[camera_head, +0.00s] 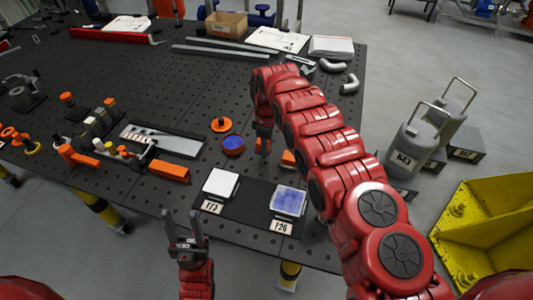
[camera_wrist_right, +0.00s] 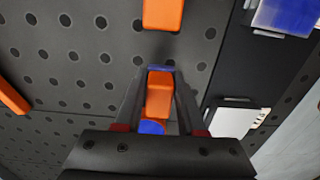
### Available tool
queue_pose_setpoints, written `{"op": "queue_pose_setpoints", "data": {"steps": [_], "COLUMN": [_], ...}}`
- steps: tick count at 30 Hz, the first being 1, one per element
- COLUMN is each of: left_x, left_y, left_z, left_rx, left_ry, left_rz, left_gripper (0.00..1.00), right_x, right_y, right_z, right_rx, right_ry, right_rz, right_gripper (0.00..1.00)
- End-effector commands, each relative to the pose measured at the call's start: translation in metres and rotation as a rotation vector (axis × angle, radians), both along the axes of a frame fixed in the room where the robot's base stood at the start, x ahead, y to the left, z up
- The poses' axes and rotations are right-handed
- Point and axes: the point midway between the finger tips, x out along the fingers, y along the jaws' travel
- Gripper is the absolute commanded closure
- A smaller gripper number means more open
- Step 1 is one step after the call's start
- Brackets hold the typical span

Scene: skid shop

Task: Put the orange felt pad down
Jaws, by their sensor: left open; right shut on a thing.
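My right gripper (camera_head: 264,150) points down at the table and is shut on a small orange piece, which I take for the orange felt pad (camera_wrist_right: 159,92). In the right wrist view the piece sits between the fingers (camera_wrist_right: 160,80), with a thin blue edge at the tips. The head view mostly hides it; I cannot tell whether it touches the table. A separate orange block (camera_head: 288,158) lies right of the gripper; it also shows in the wrist view (camera_wrist_right: 163,14). My left gripper (camera_head: 184,225) is open and empty, in front of the table edge.
A dark mat (camera_head: 245,205) carries a white tile (camera_head: 220,183) labelled 113 and a blue tile (camera_head: 288,201) labelled 126. A blue-topped round piece (camera_head: 233,145) and an orange knob (camera_head: 221,124) are left of my right gripper. The perforated table (camera_head: 200,80) has free room behind them.

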Motion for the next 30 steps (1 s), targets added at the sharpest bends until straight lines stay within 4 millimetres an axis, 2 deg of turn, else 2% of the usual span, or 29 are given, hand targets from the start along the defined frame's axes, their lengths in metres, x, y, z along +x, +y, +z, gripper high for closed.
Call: {"op": "queue_pose_setpoints", "data": {"steps": [5, 6, 8, 21, 22, 27, 30], "left_x": [0.0, 0.0, 0.0, 0.0, 0.0, 0.0, 0.0], "left_y": [0.0, 0.0, 0.0, 0.0, 0.0, 0.0, 0.0], "left_z": [0.009, 0.001, -0.003, -0.008, -0.007, -0.006, -0.006], "left_rx": [0.0, 0.0, 0.0, 0.0, 0.0, 0.0, 0.0], "left_ry": [0.0, -0.001, 0.0, 0.0, 0.0, 0.0, 0.0], "left_rz": [0.0, 0.0, 0.0, 0.0, 0.0, 0.0, 0.0], "left_gripper": [0.5, 0.5, 0.5, 0.5, 0.5, 0.5, 0.5], "right_x": [-0.001, -0.002, -0.002, -0.001, -0.001, 0.0, -0.001], "right_y": [0.0, 0.001, 0.001, 0.0, 0.0, 0.0, 0.0], "right_z": [-0.014, -0.025, -0.032, -0.037, -0.037, -0.036, -0.036], "right_rx": [-0.001, 0.0, 0.0, -0.001, -0.001, -0.001, -0.001], "right_ry": [0.003, 0.003, 0.003, 0.001, 0.001, 0.001, 0.001], "right_rz": [-0.001, 0.0, 0.0, -0.001, -0.001, -0.001, -0.001], "right_gripper": [1.0, 1.0, 1.0, 1.0, 0.6, 0.31, 0.31]}}
